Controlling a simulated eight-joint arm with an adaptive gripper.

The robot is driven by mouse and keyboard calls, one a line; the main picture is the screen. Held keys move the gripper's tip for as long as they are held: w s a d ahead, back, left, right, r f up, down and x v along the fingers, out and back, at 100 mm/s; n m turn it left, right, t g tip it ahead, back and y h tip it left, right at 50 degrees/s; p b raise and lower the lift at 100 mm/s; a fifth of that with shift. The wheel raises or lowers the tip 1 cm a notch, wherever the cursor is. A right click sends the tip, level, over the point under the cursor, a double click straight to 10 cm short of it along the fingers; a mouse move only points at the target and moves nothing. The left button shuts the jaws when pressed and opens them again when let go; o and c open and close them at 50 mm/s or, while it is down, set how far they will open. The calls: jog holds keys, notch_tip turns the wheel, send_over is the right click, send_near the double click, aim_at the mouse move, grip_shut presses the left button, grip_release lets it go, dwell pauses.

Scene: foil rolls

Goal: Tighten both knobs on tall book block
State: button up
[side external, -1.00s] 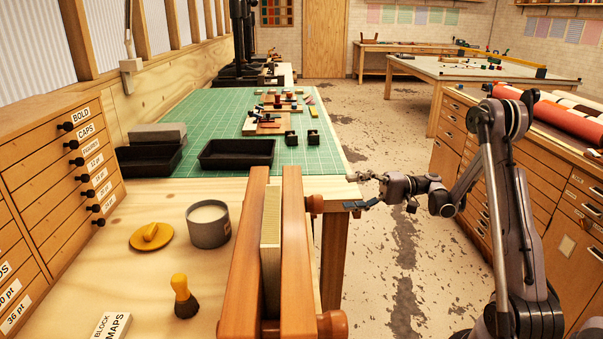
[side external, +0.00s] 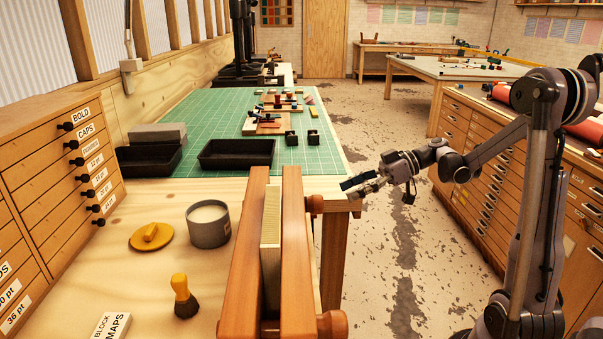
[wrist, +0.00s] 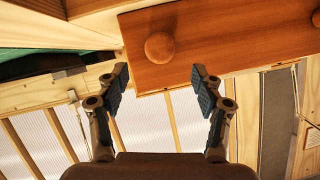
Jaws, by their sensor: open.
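A wooden press with two long beams (side external: 241,250) stands at the bench's front edge, with the tall book block (side external: 271,225) upright between them. Two round wooden knobs stick out from its right side: the far knob (side external: 314,204) and the near knob (side external: 332,325). My gripper (side external: 360,184) is beside the bench, right of the far knob and apart from it. In the wrist view my gripper (wrist: 158,85) is open and empty, its fingers spread apart. The far knob (wrist: 160,47) shows on the beam (wrist: 210,40), beyond and above the fingertips.
A grey pot (side external: 208,224), a yellow lid (side external: 151,236) and a brush (side external: 184,297) stand on the bench left of the press. A black tray (side external: 237,153) lies on the green mat (side external: 190,110). The floor (side external: 390,260) right of the bench is clear.

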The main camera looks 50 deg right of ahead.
aim_at(317, 204)
jog(key=x, duration=0.9)
jog(key=shift+w+a, duration=0.15)
jog(key=c, duration=1.2)
